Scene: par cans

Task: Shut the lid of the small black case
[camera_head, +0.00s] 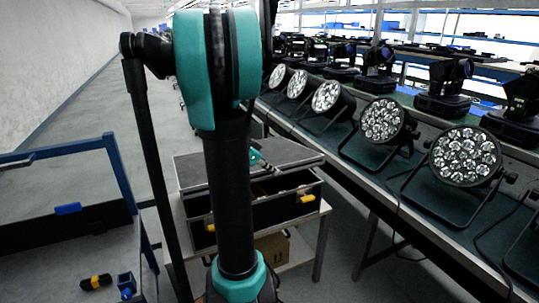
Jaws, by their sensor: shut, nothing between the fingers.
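The small black case (282,207) stands on a light table behind my arm, with yellow-orange latches on its front. Its grey-topped lid (292,153) lies over the body at a slight tilt. A dark gap shows between lid and body at the front, so the lid looks partly raised. My gripper (268,168) is small in the picture, at the lid, and shut with nothing in it. Whether it touches the lid I cannot tell. My arm's dark column hides the middle of the case and part of the lid.
A long bench (350,178) with several par cans (383,120) and moving-head lights runs along the right. A blue-framed cart (115,165) stands at the left, with small yellow-black and blue items on it. A cardboard box (273,247) sits below the case. The aisle behind is clear.

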